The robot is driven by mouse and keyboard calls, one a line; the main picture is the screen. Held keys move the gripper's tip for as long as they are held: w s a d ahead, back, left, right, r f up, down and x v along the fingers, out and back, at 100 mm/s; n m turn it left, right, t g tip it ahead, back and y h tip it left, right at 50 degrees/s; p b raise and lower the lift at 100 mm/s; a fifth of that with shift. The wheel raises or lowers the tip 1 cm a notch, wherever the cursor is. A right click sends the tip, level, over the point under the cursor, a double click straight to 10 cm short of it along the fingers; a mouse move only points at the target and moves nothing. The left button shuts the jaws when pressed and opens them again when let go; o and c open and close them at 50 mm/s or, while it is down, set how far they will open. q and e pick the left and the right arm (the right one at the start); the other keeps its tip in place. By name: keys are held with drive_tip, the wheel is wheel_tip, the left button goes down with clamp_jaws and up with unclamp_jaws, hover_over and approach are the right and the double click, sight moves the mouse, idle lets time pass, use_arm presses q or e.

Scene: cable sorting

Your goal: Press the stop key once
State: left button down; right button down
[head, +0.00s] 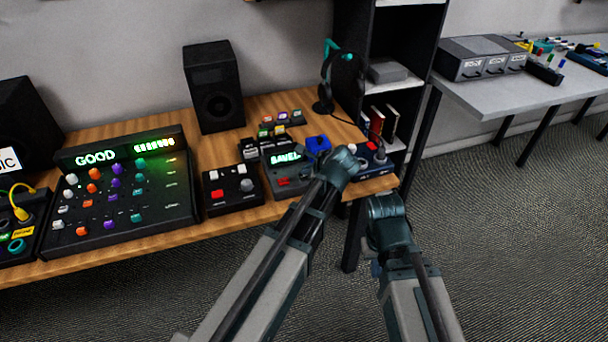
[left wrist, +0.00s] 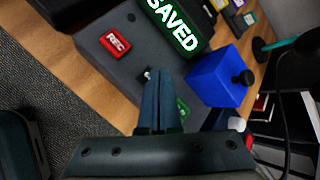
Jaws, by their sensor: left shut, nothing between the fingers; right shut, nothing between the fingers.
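The recorder (head: 290,183) is a dark box with a lit display reading SAVED (left wrist: 172,22), on the right part of the wooden desk. Its red REC key (left wrist: 116,43) is uncovered, and part of a green key (left wrist: 182,108) shows beside my fingers. No key labelled stop can be read; my fingers cover part of the key panel. My left gripper (left wrist: 152,80) is shut and empty over the panel, its tips near a small pale spot; contact cannot be judged. It also shows in the head view (head: 320,170). My right gripper (head: 388,215) is shut, in front of the desk.
A blue box with a black knob (left wrist: 218,80) stands right beside the recorder. A dark box with red and white buttons (head: 232,188) is to its left, and a large mixer (head: 120,200) is further left. A headphone stand (head: 328,75) and shelf (head: 398,85) are behind.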

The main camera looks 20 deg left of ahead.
use_arm(q)
drive_tip(key=shift+r, duration=0.5)
drive_tip(key=shift+p, duration=0.3)
wheel_tip(320, 180, up, 5)
drive_tip(key=p, duration=0.5)
idle(0.4)
drive_tip(key=s+d+n+g+h+p, duration=0.2)
drive_tip(key=s+d+n, duration=0.4)
drive_tip(key=s, duration=0.5)
drive_tip(key=s+d+n+g+h+p, duration=0.3)
drive_tip(key=s+n, duration=0.5)
drive_tip(key=s, duration=0.4)
drive_tip(key=d+g+p, duration=0.1)
drive_tip(key=d+p, duration=0.1)
drive_tip(key=d, duration=0.1)
drive_tip(key=shift+s+r+g, duration=0.3)
